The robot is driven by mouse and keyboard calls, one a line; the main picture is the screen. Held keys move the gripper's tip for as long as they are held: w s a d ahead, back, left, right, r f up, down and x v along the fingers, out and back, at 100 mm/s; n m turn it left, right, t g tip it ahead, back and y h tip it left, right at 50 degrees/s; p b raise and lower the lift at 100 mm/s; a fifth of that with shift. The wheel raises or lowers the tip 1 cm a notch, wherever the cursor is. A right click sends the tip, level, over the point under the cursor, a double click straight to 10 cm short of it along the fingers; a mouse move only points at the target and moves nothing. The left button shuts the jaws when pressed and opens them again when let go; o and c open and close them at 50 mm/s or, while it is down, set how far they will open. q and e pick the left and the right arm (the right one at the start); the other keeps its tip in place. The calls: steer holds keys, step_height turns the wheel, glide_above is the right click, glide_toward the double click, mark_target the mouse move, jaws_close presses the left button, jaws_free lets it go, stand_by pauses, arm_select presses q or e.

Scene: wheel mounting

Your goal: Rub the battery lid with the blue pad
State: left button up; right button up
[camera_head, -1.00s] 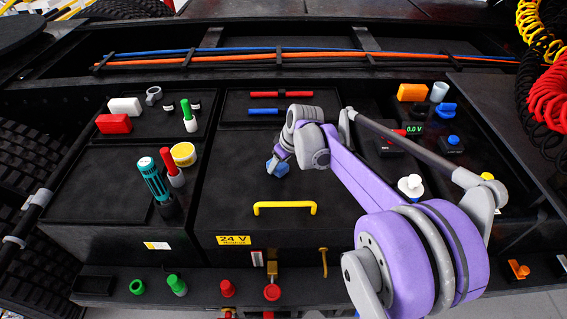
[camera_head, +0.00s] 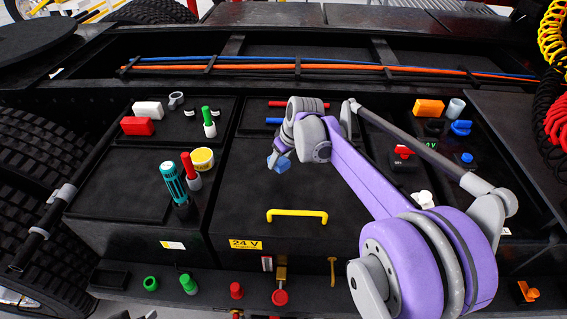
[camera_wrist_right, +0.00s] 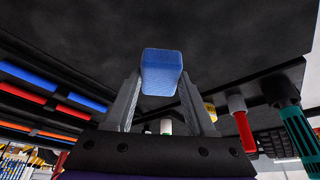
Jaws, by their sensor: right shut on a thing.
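The battery lid (camera_head: 338,189) is the wide black panel with a yellow handle (camera_head: 297,214) near its front edge, above a "24 V" label. My right gripper (camera_head: 282,152) is shut on the blue pad (camera_head: 279,162), over the left part of the lid, behind the handle. In the right wrist view the blue pad (camera_wrist_right: 162,72) sits between the two grey fingers, with the dark lid (camera_wrist_right: 225,40) just past it. I cannot tell whether the pad touches the lid.
Left of the lid stand a teal tool (camera_head: 173,181), a red-handled tool (camera_head: 191,171) and a yellow tin (camera_head: 203,158). A red bar (camera_head: 299,104) lies behind my gripper. A red switch (camera_head: 403,152) and other parts stand to the right. The lid around the handle is clear.

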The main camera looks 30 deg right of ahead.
steer(key=shift+r+p, duration=0.4)
steer(key=shift+r, duration=0.9)
steer(key=shift+f, duration=0.1)
